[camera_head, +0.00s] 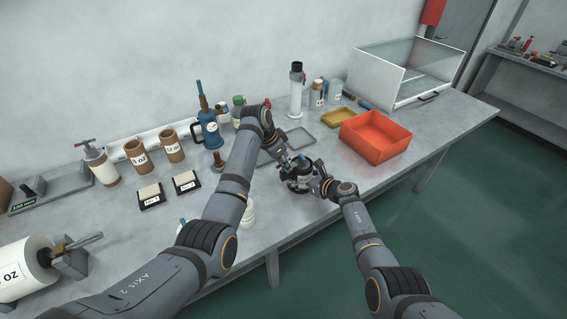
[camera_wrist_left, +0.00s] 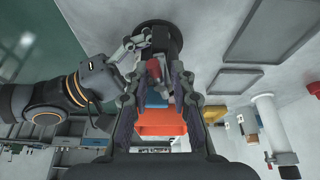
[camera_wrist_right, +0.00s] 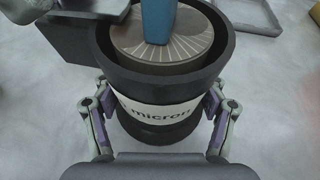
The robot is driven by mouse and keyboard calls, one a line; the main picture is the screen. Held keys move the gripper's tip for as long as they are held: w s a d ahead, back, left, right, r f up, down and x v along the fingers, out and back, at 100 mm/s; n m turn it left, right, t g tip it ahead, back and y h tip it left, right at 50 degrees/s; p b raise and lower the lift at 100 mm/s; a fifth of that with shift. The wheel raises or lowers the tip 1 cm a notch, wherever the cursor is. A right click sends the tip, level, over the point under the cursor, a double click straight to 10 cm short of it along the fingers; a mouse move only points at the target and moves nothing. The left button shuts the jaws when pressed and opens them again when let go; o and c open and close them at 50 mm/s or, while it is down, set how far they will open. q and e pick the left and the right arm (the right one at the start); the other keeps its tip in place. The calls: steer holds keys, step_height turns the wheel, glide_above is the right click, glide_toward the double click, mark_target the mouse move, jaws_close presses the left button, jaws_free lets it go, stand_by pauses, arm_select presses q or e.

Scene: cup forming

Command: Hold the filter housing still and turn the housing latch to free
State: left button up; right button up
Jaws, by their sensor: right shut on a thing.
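The filter housing (camera_head: 299,184) is a black round body standing upright on the bench. In the right wrist view its white "micron" band (camera_wrist_right: 160,112) faces me. The blue housing latch (camera_wrist_right: 157,20) rises from the ribbed grey disc on its top; its upper end is cut off there. My right gripper (camera_wrist_right: 157,108) is shut on the housing, with one finger on each side. My left gripper (camera_wrist_left: 157,100) is open above the housing. A blue part, apparently the latch (camera_wrist_left: 155,101), shows between its spread fingers; I cannot tell whether they touch it.
An orange bin (camera_head: 376,143) stands to the right, near a yellow tray (camera_head: 338,117) and a glass-sided case (camera_head: 400,75). Grey trays (camera_head: 298,138) lie behind the housing. Bottles and jars line the wall at left. The bench's front edge is close to my right arm.

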arm_select(q)
jaws_close()
steer(key=shift+n, duration=0.5)
steer(key=shift+n+t+y, duration=0.3)
steer(key=shift+n+y, duration=0.15)
steer(key=shift+n, duration=0.75)
steer(key=shift+n+t+y, duration=0.3)
steer(key=shift+n+y, duration=0.15)
steer(key=shift+n, duration=0.75)
steer(key=shift+a, duration=0.1)
steer(key=shift+f, duration=0.1)
steer(key=shift+o, duration=2)
jaws_free()
